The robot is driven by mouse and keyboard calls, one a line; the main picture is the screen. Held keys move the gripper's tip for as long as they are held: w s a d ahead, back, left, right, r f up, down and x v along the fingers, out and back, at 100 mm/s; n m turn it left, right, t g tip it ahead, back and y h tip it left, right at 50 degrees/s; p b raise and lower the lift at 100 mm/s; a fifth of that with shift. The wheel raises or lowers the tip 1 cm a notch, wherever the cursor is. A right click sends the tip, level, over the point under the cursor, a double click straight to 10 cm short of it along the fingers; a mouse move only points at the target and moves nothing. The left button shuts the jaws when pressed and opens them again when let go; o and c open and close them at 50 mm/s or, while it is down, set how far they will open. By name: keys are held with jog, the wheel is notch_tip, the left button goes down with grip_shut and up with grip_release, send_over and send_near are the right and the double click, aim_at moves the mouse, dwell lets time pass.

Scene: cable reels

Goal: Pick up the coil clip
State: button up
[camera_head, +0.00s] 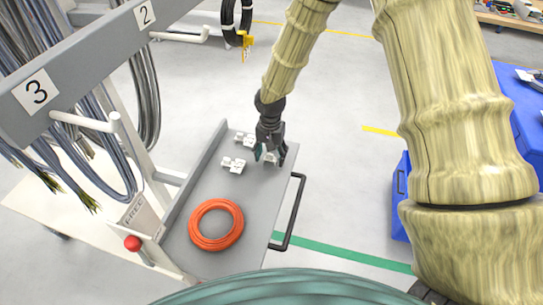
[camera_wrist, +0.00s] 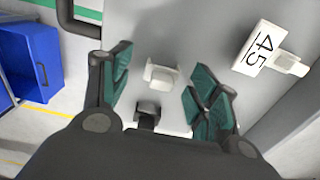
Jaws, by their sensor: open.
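Small white clips lie on the grey cart tray (camera_head: 190,255). One clip (camera_head: 270,158) is under my gripper (camera_head: 270,150), partly hidden by the fingers in the head view. In the wrist view a white clip (camera_wrist: 160,77) lies between the green-padded fingers of my gripper (camera_wrist: 163,85), with space on both sides. My gripper is open and points down at the tray. Another clip (camera_head: 233,165) lies to the left, and one more (camera_head: 245,139) lies behind. Which of them is the coil clip I cannot tell.
An orange cable coil (camera_head: 216,226) lies at the tray's near end. A black handle (camera_head: 290,212) runs along the tray's right side. A grey rack beam (camera_head: 90,62) with hanging cables is at the left. A blue bin (camera_head: 401,195) stands to the right.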

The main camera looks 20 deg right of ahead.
jog(key=shift+w+f, duration=0.45)
jog(key=shift+f, duration=0.4)
jog(key=shift+s+r, duration=0.2)
jog(key=shift+s, duration=0.15)
jog(key=shift+w+f, duration=0.15)
jog(key=c, duration=0.9)
jog(key=shift+o, duration=0.2)
notch_tip(320, 180, up, 2)
jog(key=shift+r+b, duration=0.15)
jog(key=shift+b, duration=0.3)
jog(key=shift+s+d+r+b, duration=0.2)
jog(key=shift+s+r+b, duration=0.25)
jog(key=shift+s+r, duration=0.15)
jog(key=s+d+b, duration=0.1)
jog(key=s, duration=0.3)
jog(key=s+d+r+b, duration=0.1)
jog(key=s+d, duration=0.1)
jog(key=s, duration=0.3)
jog(key=s+d+b, duration=0.1)
jog(key=s+d, duration=0.1)
jog(key=s, duration=0.3)
jog(key=shift+r, duration=0.35)
